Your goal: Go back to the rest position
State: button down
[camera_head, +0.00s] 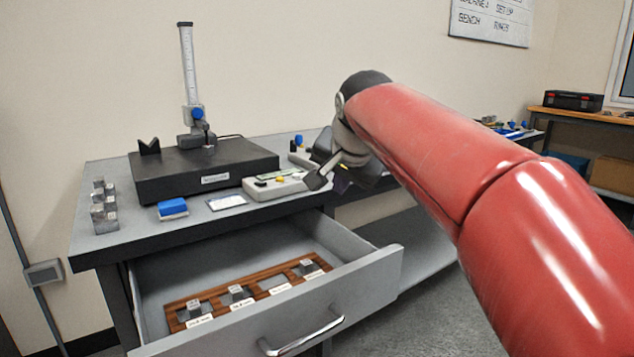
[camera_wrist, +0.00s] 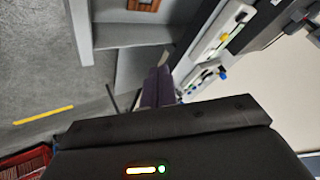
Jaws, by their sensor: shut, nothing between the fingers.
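My gripper (camera_head: 328,176) is above the right front part of the grey bench, at the end of my red arm. Its fingers show together in the wrist view (camera_wrist: 158,85), shut with nothing between them. In the head view the gripper is close to the grey control box (camera_head: 275,187) in the picture; I cannot tell whether they touch. The arm hides the bench's right end.
The drawer (camera_head: 367,261) is open, with a wooden rack (camera_head: 226,305) of metal blocks inside. On the bench (camera_head: 112,233) are a black plate (camera_head: 160,187) with a height gauge (camera_head: 188,75), a blue block (camera_head: 172,207) and stacked metal blocks (camera_head: 104,213). Floor to the right is clear.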

jog(key=s+d+f+n+g, duration=0.1)
jog(key=s+d+f, duration=0.2)
jog(key=s+f, duration=0.4)
jog(key=s+d+f+n, duration=0.2)
jog(key=s+d+f, duration=0.2)
jog(key=s+f, duration=0.4)
jog(key=s+d+f+n+g+h, duration=0.1)
jog(key=s+d+f+n, duration=0.1)
jog(key=s+d+f, duration=0.2)
jog(key=s+f, duration=0.3)
jog(key=s, duration=0.5)
jog(key=shift+s+f+g, duration=0.25)
jog(key=shift+s+g, duration=0.05)
jog(key=shift+s, duration=0.05)
